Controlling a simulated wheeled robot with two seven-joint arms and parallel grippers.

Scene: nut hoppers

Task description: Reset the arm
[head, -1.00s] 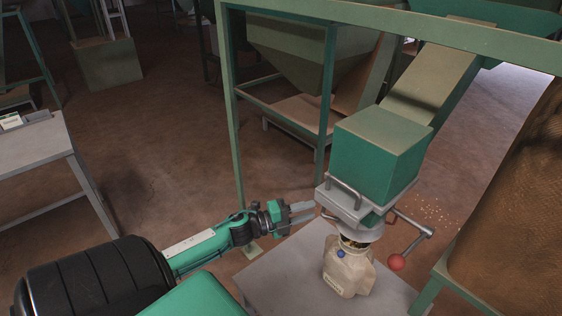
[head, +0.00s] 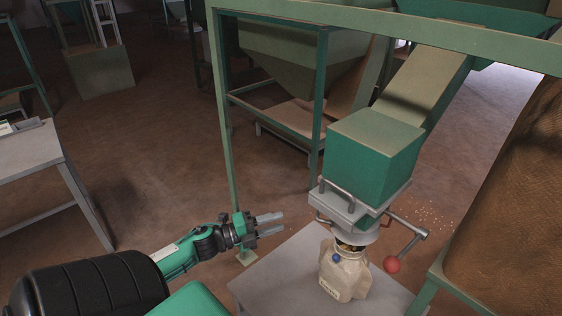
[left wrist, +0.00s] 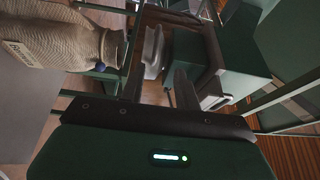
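My left gripper (head: 270,224) points right in the head view, clear of the hopper outlet and apart from the bag. Its two fingers are spread with a gap between them and nothing in it. In the left wrist view the fingers (left wrist: 160,88) also show apart and empty. A cloth bag (head: 343,272) stands upright on the small grey table (head: 283,268) under the hopper outlet, and its open mouth shows something dark inside. The bag also shows in the left wrist view (left wrist: 50,38). My right gripper is not in view.
The green hopper box (head: 372,155) with a chute stands above the bag. A lever with a red ball (head: 392,265) sticks out to the right of the outlet. A green frame post (head: 224,130) stands behind my gripper. A large brown sack (head: 510,210) is at right. Open floor lies left.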

